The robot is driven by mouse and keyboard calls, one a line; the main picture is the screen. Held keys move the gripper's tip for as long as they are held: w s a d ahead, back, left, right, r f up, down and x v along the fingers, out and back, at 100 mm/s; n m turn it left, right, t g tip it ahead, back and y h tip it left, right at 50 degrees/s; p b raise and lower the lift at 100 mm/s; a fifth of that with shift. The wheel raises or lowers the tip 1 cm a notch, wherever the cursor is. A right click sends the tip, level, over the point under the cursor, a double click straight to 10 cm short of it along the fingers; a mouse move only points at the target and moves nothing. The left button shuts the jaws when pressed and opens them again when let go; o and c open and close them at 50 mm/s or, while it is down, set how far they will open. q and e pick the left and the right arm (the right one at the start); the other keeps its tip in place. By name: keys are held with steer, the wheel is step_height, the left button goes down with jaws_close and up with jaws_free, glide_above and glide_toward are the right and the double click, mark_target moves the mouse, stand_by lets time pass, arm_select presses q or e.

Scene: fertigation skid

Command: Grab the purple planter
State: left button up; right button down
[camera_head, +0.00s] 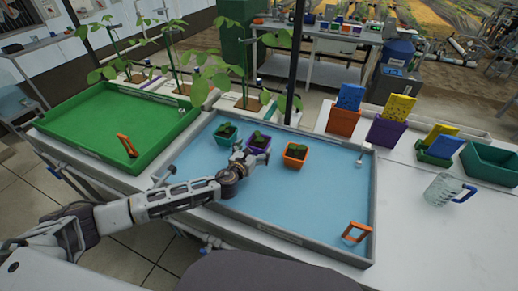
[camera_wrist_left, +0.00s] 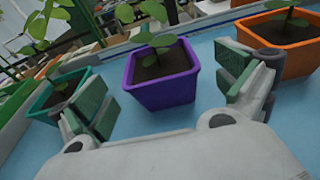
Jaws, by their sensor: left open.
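The purple planter (camera_head: 260,146) holds dark soil and a small green plant. It stands upright on the blue tray (camera_head: 325,200), between a teal planter (camera_head: 226,135) and an orange planter (camera_head: 295,155). My left gripper (camera_head: 243,157) is just in front of the purple planter. In the left wrist view the purple planter (camera_wrist_left: 162,78) sits just beyond and between the open fingers (camera_wrist_left: 168,108), with nothing held. The left finger is near the teal planter (camera_wrist_left: 60,93); the right finger overlaps the orange planter (camera_wrist_left: 285,50) in view. My right gripper is not in view.
A green tray (camera_head: 85,150) with an orange handle (camera_head: 127,146) lies to the left. An orange handle (camera_head: 356,232) stands at the blue tray's front right. Tall seedlings rise behind. Coloured boxes and a clear jug (camera_head: 443,190) stand at right. The tray's right half is mostly clear.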

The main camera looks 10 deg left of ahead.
mark_target(263, 137)
arm_select(q)
steer(key=shift+w, duration=0.1)
steer(key=shift+r+x, duration=0.25)
steer(key=shift+x, duration=2.3)
steer(key=c, duration=1.1)
